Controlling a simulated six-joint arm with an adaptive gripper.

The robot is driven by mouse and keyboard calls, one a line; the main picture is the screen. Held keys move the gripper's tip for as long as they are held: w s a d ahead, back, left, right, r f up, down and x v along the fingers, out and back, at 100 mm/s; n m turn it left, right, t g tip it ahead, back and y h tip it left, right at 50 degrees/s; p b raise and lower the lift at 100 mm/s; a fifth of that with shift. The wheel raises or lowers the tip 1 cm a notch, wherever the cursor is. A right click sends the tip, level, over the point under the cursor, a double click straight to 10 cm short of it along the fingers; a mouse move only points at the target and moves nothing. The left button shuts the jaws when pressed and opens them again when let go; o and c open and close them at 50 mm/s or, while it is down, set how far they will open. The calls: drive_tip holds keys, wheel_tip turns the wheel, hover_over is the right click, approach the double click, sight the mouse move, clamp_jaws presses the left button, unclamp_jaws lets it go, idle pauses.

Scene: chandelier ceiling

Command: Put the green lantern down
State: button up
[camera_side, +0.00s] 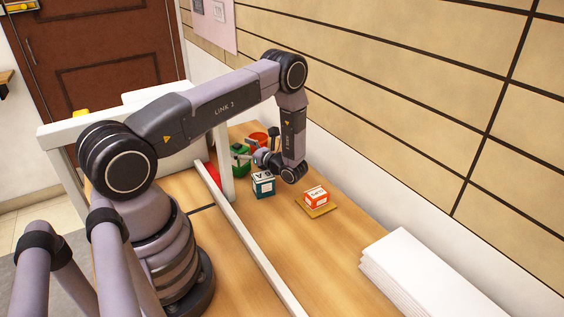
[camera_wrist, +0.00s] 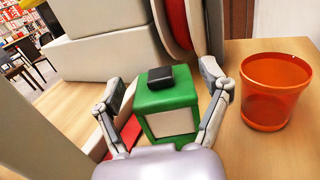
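The green lantern (camera_wrist: 167,101) is a boxy green body with a pale side panel and a black cap. In the wrist view it stands between the two fingers of my gripper (camera_wrist: 164,85), which are spread to its left and right. A gap shows beside the left finger; the right finger is very close to the lantern, and contact there is unclear. In the side view the lantern (camera_side: 240,160) appears upright at table height, partly hidden by my gripper (camera_side: 250,157).
An orange-red cup (camera_wrist: 275,95) stands right of the lantern. A teal-and-white box (camera_side: 263,185) and an orange box (camera_side: 316,195) on a small tan board (camera_side: 318,210) are nearer. A white stack (camera_side: 420,275) lies near right.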

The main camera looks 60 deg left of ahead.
drive_tip(key=shift+o, duration=0.3)
drive_tip(key=shift+r, duration=0.15)
drive_tip(key=v, duration=1.1)
drive_tip(key=shift+w+d+r, duration=0.1)
drive_tip(key=shift+d+r, duration=0.05)
drive_tip(key=shift+r, duration=0.2)
drive_tip(key=s+d+r+n+t+h, duration=0.1)
drive_tip(key=s+d+r+n+h, duration=0.15)
drive_tip(key=r, duration=0.45)
drive_tip(key=s+d+r+n+h, duration=0.1)
drive_tip(key=d+r+n+h, duration=0.2)
drive_tip(key=r, duration=0.5)
drive_tip(key=s+d+r+n+t+h, duration=0.1)
drive_tip(key=s+r+n+h, duration=0.2)
drive_tip(key=r, duration=0.4)
drive_tip(key=s+d+r+n+t+h, duration=0.5)
drive_tip(key=s+d+r+t+h, duration=0.3)
drive_tip(key=s, duration=0.6)
drive_tip(key=d+r+t, duration=0.1)
drive_tip(key=d+t, duration=0.1)
drive_tip(key=d, duration=0.1)
drive_tip(key=shift+r, duration=0.4)
